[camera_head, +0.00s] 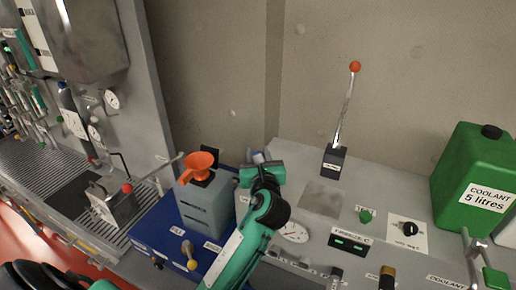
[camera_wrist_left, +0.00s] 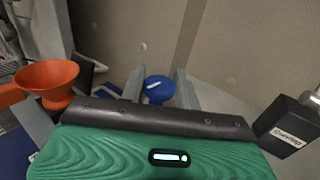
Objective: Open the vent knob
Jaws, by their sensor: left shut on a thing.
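The vent knob (camera_wrist_left: 160,89) is a blue round knob with a white mark on top. In the left wrist view it sits between the two grey fingers of my left gripper (camera_wrist_left: 160,85), which is shut on it.
The orange funnel (camera_head: 201,162) stands on a grey tank (camera_head: 205,205) just left of the gripper. A lever with a red ball (camera_head: 354,67) rises from a black block (camera_head: 334,160) to the right. A green coolant canister (camera_head: 473,180) stands at far right.

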